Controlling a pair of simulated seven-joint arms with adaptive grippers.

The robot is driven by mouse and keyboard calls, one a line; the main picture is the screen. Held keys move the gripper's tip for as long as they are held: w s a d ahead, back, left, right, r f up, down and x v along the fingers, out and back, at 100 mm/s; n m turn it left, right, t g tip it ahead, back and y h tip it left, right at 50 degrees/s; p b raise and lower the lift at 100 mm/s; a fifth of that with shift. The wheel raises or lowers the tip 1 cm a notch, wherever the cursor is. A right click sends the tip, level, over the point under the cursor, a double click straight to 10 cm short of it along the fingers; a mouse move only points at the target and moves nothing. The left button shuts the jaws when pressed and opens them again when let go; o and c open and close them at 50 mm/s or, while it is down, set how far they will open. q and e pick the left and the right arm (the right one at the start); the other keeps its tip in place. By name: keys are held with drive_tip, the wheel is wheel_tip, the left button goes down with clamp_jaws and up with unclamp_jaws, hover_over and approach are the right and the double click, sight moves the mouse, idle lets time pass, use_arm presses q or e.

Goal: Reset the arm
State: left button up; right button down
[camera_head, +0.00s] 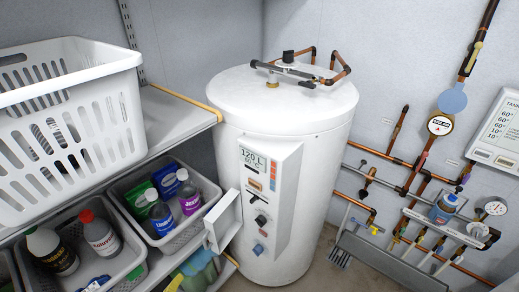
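Neither of my grippers shows in the head view, and no part of either arm can be made out. Whether they are open, shut or holding anything cannot be seen. The view is filled by a white cylindrical water heater (232,115) standing in the corner. Its front control panel (259,207) has a display reading about 120 L, and a white flap or box (223,220) sticks out at the panel's left side.
At left, a shelf (175,118) holds a white laundry basket (125,66). Below are bins with several bottles, including a red-capped white bottle (101,237).

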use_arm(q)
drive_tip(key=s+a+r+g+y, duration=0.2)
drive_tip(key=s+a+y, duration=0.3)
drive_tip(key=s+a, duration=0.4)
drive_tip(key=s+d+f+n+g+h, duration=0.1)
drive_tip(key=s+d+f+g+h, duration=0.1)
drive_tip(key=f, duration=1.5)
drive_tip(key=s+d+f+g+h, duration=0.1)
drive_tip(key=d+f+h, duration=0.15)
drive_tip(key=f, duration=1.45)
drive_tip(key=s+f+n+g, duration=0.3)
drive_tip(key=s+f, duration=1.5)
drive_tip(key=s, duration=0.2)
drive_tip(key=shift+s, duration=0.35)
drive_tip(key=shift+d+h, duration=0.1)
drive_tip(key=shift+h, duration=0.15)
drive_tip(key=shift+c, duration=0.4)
